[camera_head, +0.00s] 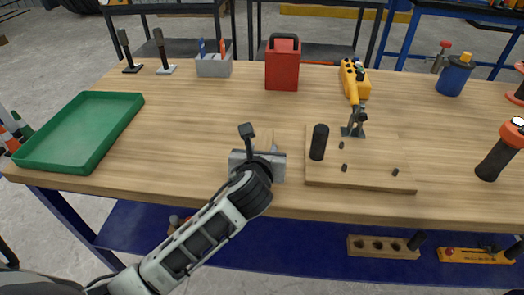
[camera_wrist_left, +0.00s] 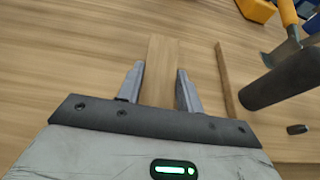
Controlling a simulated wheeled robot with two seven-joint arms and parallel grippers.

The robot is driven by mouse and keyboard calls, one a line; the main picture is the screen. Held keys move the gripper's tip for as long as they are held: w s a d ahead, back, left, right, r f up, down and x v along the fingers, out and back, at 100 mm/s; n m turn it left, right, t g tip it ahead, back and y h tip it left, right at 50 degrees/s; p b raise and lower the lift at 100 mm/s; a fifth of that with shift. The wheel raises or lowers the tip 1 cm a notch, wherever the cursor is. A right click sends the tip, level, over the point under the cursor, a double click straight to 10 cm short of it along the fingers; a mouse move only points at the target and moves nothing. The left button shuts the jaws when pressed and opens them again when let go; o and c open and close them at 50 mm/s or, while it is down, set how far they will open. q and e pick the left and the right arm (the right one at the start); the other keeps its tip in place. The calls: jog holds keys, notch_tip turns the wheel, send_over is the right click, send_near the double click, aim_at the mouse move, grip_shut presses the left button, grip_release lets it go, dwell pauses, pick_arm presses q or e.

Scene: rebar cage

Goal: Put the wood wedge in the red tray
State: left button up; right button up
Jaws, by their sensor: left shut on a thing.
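My left gripper (camera_head: 263,148) is over the front middle of the wooden table, left of the wooden board. In the left wrist view its two fingers (camera_wrist_left: 160,76) stand on either side of the wood wedge (camera_wrist_left: 163,52), a pale strip in nearly the same tone as the tabletop. The gripper is shut on the wedge. In the head view my gripper mostly hides the wedge. I see no red tray; a green tray (camera_head: 128,98), empty, lies at the table's left end. My right gripper is not in view.
The wooden board (camera_head: 375,180) with a black cylinder (camera_head: 319,142) and small dark pegs is close right of my gripper. A yellow tool (camera_head: 353,82), red case (camera_head: 283,62), grey bin (camera_head: 213,66) and blue container (camera_head: 455,75) stand farther back. The tabletop between green tray and gripper is clear.

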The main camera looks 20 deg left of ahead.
pick_arm(q)
jog(key=o, duration=1)
jog(key=shift+f, duration=0.1)
